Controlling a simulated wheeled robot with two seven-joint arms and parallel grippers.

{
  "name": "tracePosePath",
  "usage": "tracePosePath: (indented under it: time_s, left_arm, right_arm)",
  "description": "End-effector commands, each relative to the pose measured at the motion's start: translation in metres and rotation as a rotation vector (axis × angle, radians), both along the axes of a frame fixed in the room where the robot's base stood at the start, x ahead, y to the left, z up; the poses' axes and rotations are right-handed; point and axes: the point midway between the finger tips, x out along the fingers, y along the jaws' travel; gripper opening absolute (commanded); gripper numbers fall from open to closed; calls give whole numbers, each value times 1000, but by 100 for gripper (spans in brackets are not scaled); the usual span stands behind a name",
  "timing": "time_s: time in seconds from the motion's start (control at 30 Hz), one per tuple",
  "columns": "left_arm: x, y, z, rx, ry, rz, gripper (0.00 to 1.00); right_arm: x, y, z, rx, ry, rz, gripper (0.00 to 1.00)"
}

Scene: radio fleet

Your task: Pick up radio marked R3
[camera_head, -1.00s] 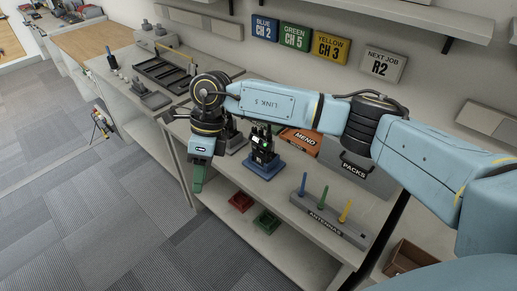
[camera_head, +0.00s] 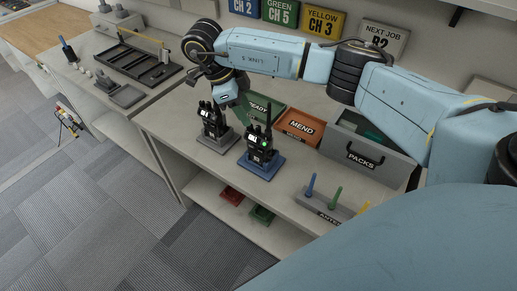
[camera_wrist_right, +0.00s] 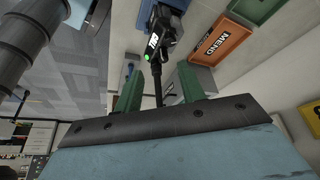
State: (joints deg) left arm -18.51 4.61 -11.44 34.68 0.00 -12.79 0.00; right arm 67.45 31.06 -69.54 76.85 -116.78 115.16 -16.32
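A black radio (camera_head: 261,149) with a green light stands upright on a blue stand (camera_head: 262,168) on the bench. Another black radio (camera_head: 213,122) stands on a grey stand (camera_head: 217,141) to its left. Their labels are too small to read in the head view. My right gripper (camera_head: 241,108) is behind and above the radios. In the right wrist view, its green fingers (camera_wrist_right: 159,92) are apart. The green-lit radio (camera_wrist_right: 158,38) is beyond them, with its antenna reaching between them, and neither finger visibly touches it. Its label is hard to read. My left gripper is out of view.
Behind the radios are a green READY tray (camera_head: 262,106), an orange MEND tray (camera_head: 299,126) and a grey PACKS box (camera_head: 385,160). An antenna rack (camera_head: 318,203) stands at the right.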

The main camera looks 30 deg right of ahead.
Motion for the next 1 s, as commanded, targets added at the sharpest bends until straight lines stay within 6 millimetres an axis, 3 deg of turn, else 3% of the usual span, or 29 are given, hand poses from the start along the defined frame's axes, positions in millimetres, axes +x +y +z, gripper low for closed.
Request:
tracePosePath:
  time_s: [0.33, 0.53, 0.8, 1.0]
  left_arm:
    - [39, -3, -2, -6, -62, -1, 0]
    - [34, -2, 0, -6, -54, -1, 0]
    - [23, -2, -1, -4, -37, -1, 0]
    - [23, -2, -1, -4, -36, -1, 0]
  right_arm:
    - [-9, -16, -30, 2, 3, -2, 40]
    - [-13, -24, -49, 2, 1, -1, 40]
    - [-13, -25, -52, 2, -1, 0, 40]
    - [-13, -25, -52, 2, -1, 0, 14]
